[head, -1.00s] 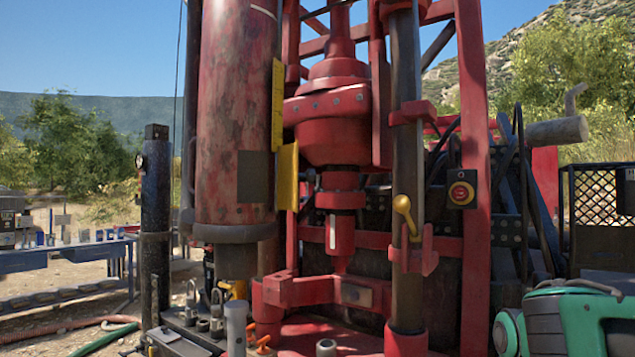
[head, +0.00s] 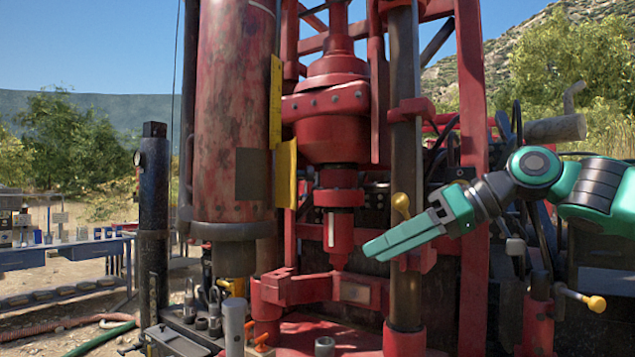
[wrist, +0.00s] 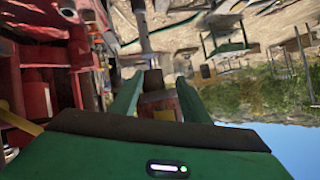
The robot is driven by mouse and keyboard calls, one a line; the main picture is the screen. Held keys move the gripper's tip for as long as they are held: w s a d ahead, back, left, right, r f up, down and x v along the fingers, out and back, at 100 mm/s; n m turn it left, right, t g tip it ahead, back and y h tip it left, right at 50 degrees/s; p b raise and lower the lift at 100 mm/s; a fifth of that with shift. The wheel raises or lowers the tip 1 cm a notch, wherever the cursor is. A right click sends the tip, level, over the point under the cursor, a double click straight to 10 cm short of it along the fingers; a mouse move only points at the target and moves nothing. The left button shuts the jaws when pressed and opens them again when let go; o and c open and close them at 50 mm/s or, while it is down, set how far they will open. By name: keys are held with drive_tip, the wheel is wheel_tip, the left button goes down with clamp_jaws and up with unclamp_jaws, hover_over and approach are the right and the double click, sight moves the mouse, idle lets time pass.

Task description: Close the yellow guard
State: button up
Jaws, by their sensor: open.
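The yellow guard (head: 285,175) is a flat yellow panel in the head view. It stands on edge, angled, just right of the big red cylinder and left of the red spindle housing. A narrow yellow strip (head: 276,103) rises above it. My gripper (head: 376,249), with green fingers, reaches in from the right, to the right of and lower than the guard and apart from it. The wrist view shows its two fingers (wrist: 158,98) spread, with no object held between them. A reddish block shows beyond them. I cannot make out the guard surely in the wrist view.
A lever with a yellow knob (head: 401,203) on the right post (head: 406,130) is close to my gripper. The red cylinder (head: 228,120) is left of the guard. The spindle (head: 340,235) hangs between guard and gripper.

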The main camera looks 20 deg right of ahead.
drive_tip(key=w+d+r+n+y, duration=0.1)
drive_tip(key=w+r+n+y, duration=0.3)
drive_tip(key=r, duration=0.5)
drive_tip(key=n+g+y, duration=0.2)
drive_tip(key=n+y, duration=0.1)
drive_tip(key=y, duration=0.1)
approach(313, 175)
drive_tip(key=x, duration=0.4)
drive_tip(key=w+x, duration=0.1)
drive_tip(key=x, duration=0.3)
drive_tip(key=shift+w+r, duration=0.1)
drive_tip(key=shift+w, duration=0.2)
drive_tip(key=shift+c, duration=0.3)
clamp_jaws()
